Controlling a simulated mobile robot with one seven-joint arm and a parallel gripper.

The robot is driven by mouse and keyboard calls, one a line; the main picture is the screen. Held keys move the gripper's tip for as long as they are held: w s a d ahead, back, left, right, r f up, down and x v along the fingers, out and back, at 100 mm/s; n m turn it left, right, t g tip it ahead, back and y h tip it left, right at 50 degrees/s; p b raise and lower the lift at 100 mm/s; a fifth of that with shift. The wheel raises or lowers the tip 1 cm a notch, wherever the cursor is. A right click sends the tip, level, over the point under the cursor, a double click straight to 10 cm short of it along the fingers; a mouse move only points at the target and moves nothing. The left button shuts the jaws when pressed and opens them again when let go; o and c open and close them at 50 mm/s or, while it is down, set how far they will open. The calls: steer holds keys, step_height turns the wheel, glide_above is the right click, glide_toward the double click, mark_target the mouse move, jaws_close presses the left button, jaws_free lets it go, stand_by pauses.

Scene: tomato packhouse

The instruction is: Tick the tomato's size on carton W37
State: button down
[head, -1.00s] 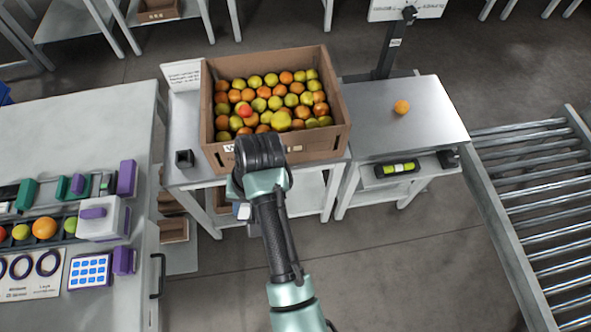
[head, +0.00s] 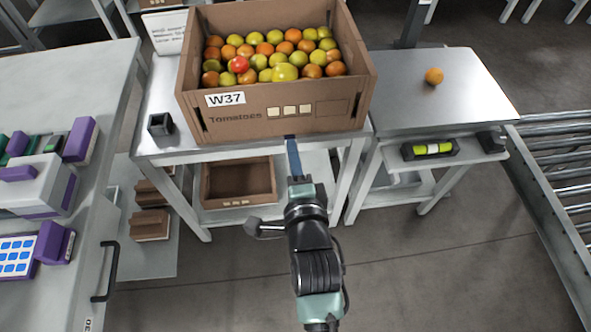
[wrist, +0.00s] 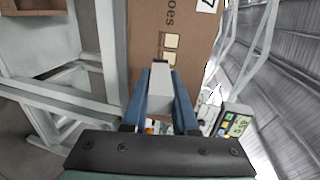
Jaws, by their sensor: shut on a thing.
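Carton W37 (head: 240,126) is an open brown box of orange, yellow and red tomatoes on a metal stand. Its front bears a W37 label (head: 225,98), the word Tomatoes and three pale squares (head: 290,110); I make out no mark in them. A lone orange tomato (head: 434,76) rests on the metal top to the right. My gripper (head: 292,150) is in front of the carton's lower front edge.
A small black holder (head: 160,124) stands left of the carton. A lower shelf holds an empty brown box (head: 240,182). A roller conveyor (head: 560,170) is far right, a bench (head: 60,90) left.

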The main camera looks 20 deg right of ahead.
mark_target(292, 135)
steer(key=shift+d, duration=0.25)
steer(key=shift+r+b+x, duration=0.2)
steer(key=shift+b+x, duration=0.4)
steer(key=shift+x, duration=0.55)
steer(key=shift+r+b+x, duration=0.25)
steer(key=shift+b+x, duration=0.3)
steer(key=shift+x, duration=0.6)
steer(key=shift+w+d, duration=0.15)
steer(key=shift+w, duration=0.4)
steer(key=shift+w+d, duration=0.1)
steer(key=shift+w, duration=0.35)
steer(key=shift+s+d+r+p, duration=0.15)
steer(key=shift+d+r+p, duration=0.25)
steer(key=shift+r, duration=0.1)
steer(key=shift+a+f, duration=0.45)
steer(key=shift+f, duration=0.1)
steer(key=shift+f+p+v, duration=0.2)
steer(key=shift+p+v, duration=0.2)
steer(key=shift+v, duration=0.55)
steer(key=shift+f+p+v, duration=0.25)
steer(key=shift+p+v, duration=0.2)
steer(key=shift+v, duration=0.45)
steer(key=shift+f+p+v, duration=0.2)
steer(key=shift+p+v, duration=0.2)
steer(key=shift+v, duration=0.55)
steer(key=shift+s, duration=0.1)
